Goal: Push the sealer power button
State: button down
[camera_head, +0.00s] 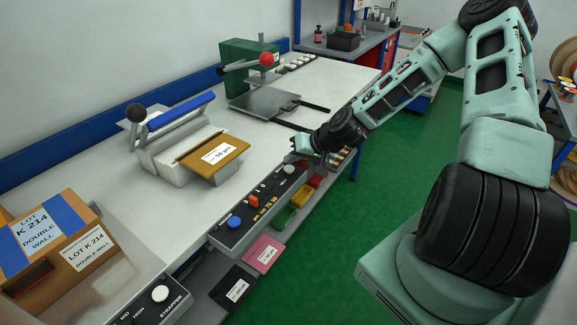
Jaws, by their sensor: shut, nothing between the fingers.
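The sealer appears to be the white machine (172,158) with a blue bar handle and a tan labelled plate on the bench. A dark control panel (262,215) runs along the bench's front edge. It carries a blue round button (235,222), an orange-red switch (253,202) near "I 0" marks, and a pale knob (289,169). I cannot read which control is marked as power. My gripper (298,146) is shut and empty, just beyond the panel's far right end near the knob. Its fingertips are small and partly unclear; I cannot tell their exact height.
A green press (242,62) with a red knob stands farther back. A cardboard box (55,245) and a strapper panel (150,302) are at the lower left. Coloured bins (285,218) sit below the bench edge.

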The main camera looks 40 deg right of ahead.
aim_at(291, 170)
notch_tip(291, 170, up, 5)
jog(key=p, duration=0.4)
jog(key=shift+r, duration=0.2)
jog(key=s+a+r+n+g, duration=0.35)
jog(key=s+a, duration=0.25)
jog(key=a, duration=0.4)
jog(key=s+a+r+n+g, duration=0.35)
jog(key=s+a, duration=0.25)
jog(key=a, duration=0.4)
jog(key=s+a+r+n+h, duration=0.1)
jog(key=s+a+r, duration=0.1)
jog(key=s, duration=0.4)
jog(key=s+a+r+n+h, duration=0.1)
jog(key=s+a+r+n, duration=0.1)
jog(key=s+r, duration=0.2)
jog(key=s+a+r+n+g+h, duration=0.1)
jog(key=s+a+r, duration=0.1)
jog(key=s+r, duration=0.2)
jog(key=s, duration=0.3)
jog(key=shift+s+a+n, duration=0.3)
jog(key=shift+s+a, duration=0.05)
jog(key=shift+a, duration=0.05)
